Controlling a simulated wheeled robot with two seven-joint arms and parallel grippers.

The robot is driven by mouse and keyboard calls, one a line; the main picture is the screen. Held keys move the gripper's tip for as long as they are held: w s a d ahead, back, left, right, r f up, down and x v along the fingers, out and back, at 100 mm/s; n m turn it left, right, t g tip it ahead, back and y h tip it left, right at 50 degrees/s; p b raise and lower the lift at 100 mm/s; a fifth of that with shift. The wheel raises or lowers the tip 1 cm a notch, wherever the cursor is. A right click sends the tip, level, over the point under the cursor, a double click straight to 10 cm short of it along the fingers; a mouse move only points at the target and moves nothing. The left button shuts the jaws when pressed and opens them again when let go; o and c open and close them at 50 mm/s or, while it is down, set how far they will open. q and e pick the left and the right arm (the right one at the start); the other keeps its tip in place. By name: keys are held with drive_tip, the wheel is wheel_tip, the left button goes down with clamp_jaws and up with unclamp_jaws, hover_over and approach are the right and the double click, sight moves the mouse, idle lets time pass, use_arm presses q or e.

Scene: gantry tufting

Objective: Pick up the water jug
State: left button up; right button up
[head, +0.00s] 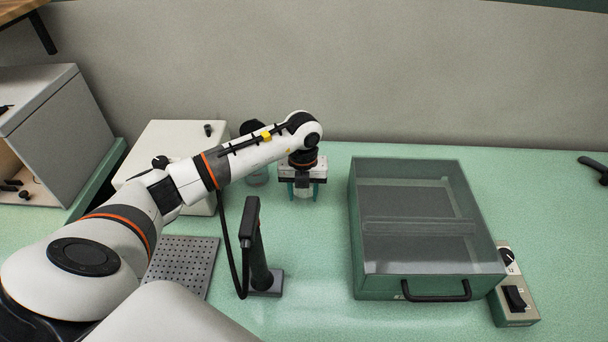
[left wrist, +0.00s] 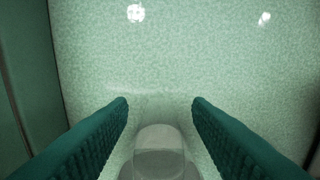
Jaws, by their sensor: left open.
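My left gripper (head: 303,190) points down at the green bench, left of the glass-topped case. Its two teal fingers are open, and they also show in the left wrist view (left wrist: 160,105). A clear, round-topped vessel (left wrist: 158,152), which looks like the water jug, sits low between the fingers in that view. A small pale part of it (head: 303,182) shows between the fingers in the head view. Gaps show on both sides of it in the wrist view. Its lower part and any handle are hidden. My right gripper is not in view.
A glass-topped case (head: 430,290) with a black handle stands to the right, near a switch box (head: 515,303). A black upright stand (head: 263,280) is in front. A white box (head: 175,140) and a dark-topped clear item (head: 258,178) are left. A perforated plate (head: 183,265) lies front left.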

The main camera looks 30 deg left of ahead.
use_arm(q)
drive_tip(key=shift+f, duration=0.35)
clamp_jaws()
drive_tip(key=shift+w+r, duration=0.1)
drive_tip(key=shift+r, duration=0.05)
